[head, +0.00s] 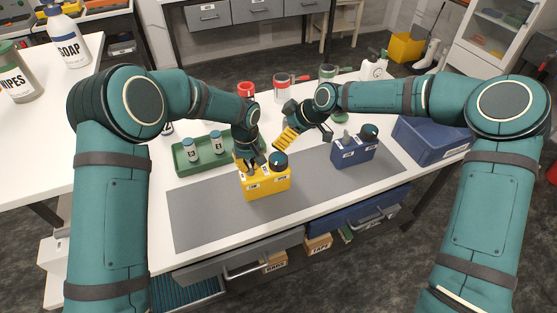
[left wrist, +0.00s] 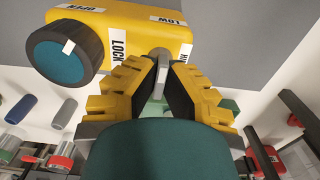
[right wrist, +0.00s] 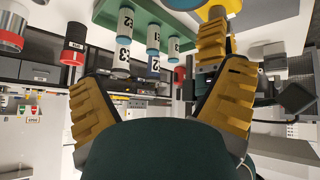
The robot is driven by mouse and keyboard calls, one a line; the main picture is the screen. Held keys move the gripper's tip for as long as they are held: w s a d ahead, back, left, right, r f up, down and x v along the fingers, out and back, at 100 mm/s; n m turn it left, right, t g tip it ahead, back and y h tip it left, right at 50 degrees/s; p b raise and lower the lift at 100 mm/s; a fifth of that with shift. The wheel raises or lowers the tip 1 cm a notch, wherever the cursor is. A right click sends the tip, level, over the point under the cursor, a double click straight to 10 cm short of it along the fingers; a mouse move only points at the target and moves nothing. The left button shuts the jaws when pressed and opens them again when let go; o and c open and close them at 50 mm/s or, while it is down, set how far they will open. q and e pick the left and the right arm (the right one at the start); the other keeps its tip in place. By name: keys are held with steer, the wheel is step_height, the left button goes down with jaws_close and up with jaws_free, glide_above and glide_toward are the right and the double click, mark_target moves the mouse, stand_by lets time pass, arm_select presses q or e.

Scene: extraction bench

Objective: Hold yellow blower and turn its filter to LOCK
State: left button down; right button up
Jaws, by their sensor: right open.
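The yellow blower (head: 265,184) stands on the grey mat. Its dark round filter (head: 279,161) also shows in the left wrist view (left wrist: 58,58), with a teal face and a white mark that points between the OPEN label (left wrist: 92,8) and the LOCK label (left wrist: 118,46). My left gripper (head: 249,168) is at the blower's left end. In the left wrist view its fingertips (left wrist: 160,68) close around a grey post on the blower. My right gripper (head: 288,138) is open and empty, behind and above the filter; its spread fingers show in the right wrist view (right wrist: 163,100).
A blue blower (head: 353,151) stands to the right on the mat (head: 205,215). A green tray (head: 183,169) with labelled vials lies to the left. A blue bin (head: 430,140) is at the right edge. Red-topped and green-topped containers stand behind. The mat's front is clear.

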mark_target(280, 158)
steer(key=f+g+h, duration=0.1)
steer(key=f, duration=0.2)
steer(key=s+a+f+g, duration=0.1)
steer(key=f, duration=0.3)
steer(key=f+n+g+h, duration=0.1)
steer(key=f, duration=0.3)
steer(key=shift+s+a+h, duration=0.25)
steer(key=shift+s+h, duration=0.05)
steer(key=shift+s, duration=0.1)
steer(key=shift+r, duration=0.1)
steer(key=c, duration=1.2)
